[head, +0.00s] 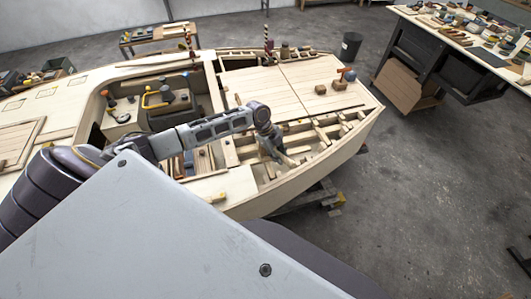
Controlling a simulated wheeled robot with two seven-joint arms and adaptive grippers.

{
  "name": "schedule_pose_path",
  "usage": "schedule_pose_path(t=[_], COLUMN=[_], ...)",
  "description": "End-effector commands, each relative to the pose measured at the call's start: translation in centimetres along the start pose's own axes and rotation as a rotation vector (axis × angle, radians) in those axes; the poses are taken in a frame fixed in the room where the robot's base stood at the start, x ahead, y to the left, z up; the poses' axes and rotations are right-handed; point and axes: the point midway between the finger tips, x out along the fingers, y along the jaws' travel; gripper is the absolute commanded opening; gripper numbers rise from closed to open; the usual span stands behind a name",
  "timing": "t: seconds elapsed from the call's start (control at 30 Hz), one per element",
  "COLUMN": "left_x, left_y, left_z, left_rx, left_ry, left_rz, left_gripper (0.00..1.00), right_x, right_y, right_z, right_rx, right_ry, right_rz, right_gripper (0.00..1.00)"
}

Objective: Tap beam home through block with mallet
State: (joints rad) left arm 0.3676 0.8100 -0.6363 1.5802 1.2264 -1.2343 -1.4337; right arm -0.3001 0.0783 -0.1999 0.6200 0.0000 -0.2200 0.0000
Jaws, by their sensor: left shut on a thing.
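My left gripper (274,148) reaches down into the open framed bay of the plywood hull (335,152). It is shut on a pale wooden piece (292,159), which looks like the beam; the fingers and the wrist hide part of it. The block cannot be told apart among the pale timbers around the gripper. My right gripper is not in view.
Several pale frame timbers (322,134) stand in the bay close around the gripper. A cockpit opening (150,103) with tools lies to the left. A cluttered workbench (462,40) and a dark bin (350,47) stand beyond.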

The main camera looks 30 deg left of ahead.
Motion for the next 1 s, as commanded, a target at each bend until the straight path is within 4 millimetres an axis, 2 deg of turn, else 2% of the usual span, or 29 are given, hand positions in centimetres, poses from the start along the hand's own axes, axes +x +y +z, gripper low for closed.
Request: schedule_pose_path(t=[0.1, 0.37, 1.0], left_x=[-1.2, -2.9, -3.0], left_y=[-0.3, -0.6, -0.6], left_z=[-0.5, -1.2, -1.2], left_rx=[0.001, 0.001, 0.001], left_ry=[0.000, 0.000, 0.000], left_rz=[-0.002, -0.002, -0.002], left_gripper=[0.00, 0.00, 0.00], right_x=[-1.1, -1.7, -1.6], right_y=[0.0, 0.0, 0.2], right_z=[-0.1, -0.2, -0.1], right_rx=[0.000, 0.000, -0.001], right_ry=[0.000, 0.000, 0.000], right_rz=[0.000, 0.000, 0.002], right_gripper=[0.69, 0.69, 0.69])
